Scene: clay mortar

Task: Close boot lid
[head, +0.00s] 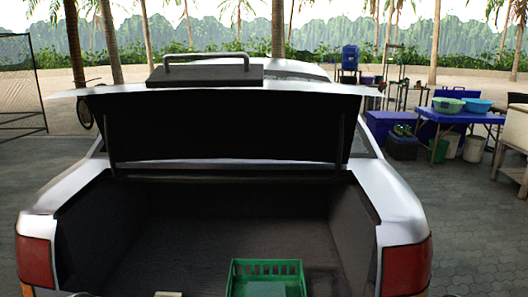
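The boot lid (225,127) of the white car stands raised, its dark inner side facing me. A dark block with a metal bar handle (206,72) shows at the lid's top edge. The open boot (200,235) below has a dark lining and a green plastic crate (266,268) near its front edge. The crate's lower part is cut off by the picture's edge. Neither of my grippers shows in the head view, and nothing is seen touching the lid.
Red tail lights (36,262) flank the boot opening. To the right, a blue table (459,117) carries basins, with blue crates (392,124) beside it. Grey paving (465,215) right of the car is clear. A mesh fence panel (20,85) stands at the left.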

